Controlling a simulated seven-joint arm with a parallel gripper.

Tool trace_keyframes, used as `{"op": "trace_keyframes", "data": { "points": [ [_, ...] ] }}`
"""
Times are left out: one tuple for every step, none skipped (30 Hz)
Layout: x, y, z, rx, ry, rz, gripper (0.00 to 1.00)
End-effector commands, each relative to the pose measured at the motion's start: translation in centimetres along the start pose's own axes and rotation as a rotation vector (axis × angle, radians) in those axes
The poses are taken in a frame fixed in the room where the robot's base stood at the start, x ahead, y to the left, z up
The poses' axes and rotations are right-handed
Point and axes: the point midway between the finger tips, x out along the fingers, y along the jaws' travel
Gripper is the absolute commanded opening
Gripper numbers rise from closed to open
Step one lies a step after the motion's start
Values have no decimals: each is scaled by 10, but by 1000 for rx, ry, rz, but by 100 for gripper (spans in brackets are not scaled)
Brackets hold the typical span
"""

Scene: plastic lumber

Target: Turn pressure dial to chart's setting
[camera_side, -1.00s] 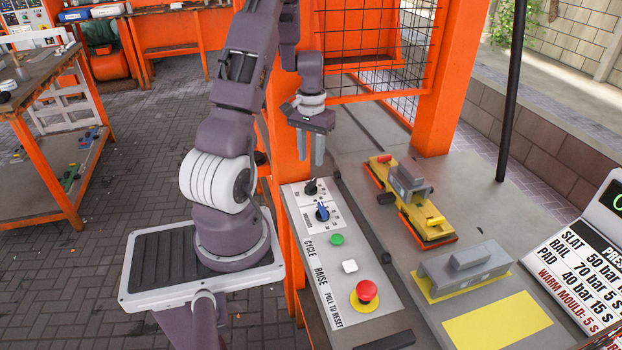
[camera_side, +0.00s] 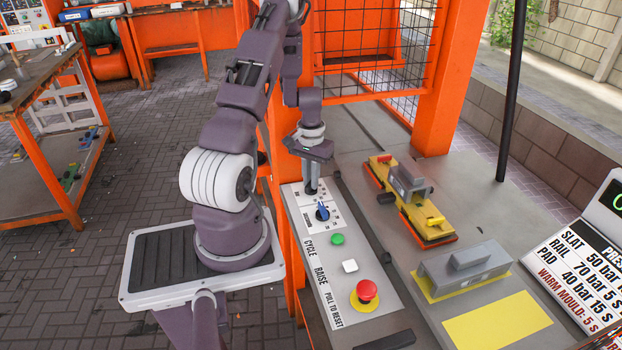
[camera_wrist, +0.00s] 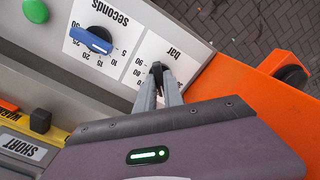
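The black pressure dial (camera_wrist: 157,68) sits on the white "bar" plate at the far end of the control panel. My gripper (camera_side: 311,191) points down at it, its two fingers drawn close together on either side of the knob. In the wrist view the fingertips (camera_wrist: 158,76) appear to grip the knob, which is mostly hidden; its pointer setting cannot be read. The chart (camera_side: 590,262) at right lists SLAT 50 bar, RAIL 70 bar 5 s, PAD 40 bar 15 s, and a warm mould line, partly cut off.
The blue "seconds" dial (camera_side: 322,211) is close beside the gripper. Green (camera_side: 337,239), white (camera_side: 349,266) and red (camera_side: 367,291) buttons line the panel. A yellow-orange mould (camera_side: 425,220) and a grey mould (camera_side: 465,270) lie to the right. An orange post (camera_side: 447,80) stands behind.

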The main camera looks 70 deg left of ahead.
Motion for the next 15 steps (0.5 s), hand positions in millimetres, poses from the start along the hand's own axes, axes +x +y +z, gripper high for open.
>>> {"op": "trace_keyframes", "data": {
  "points": [
    [0,0,0,-1,0,0,0],
    [0,0,0,-1,0,-1,0],
    [0,0,0,-1,0,-1,0],
    [0,0,0,-5,0,-1,0],
    [0,0,0,-19,0,0,0],
    [0,0,0,-57,0,0,0],
    [0,0,0,-95,0,0,0],
    [0,0,0,-134,1,0,0],
    [0,0,0,-182,1,0,0],
    [0,0,0,-212,1,0,0],
    [0,0,0,-235,1,0,0],
    [0,0,0,-256,1,0,0],
    [0,0,0,-264,1,0,0],
    [-1,0,0,-268,1,0,0],
    [-1,0,0,-268,1,0,0]
  ]
}}
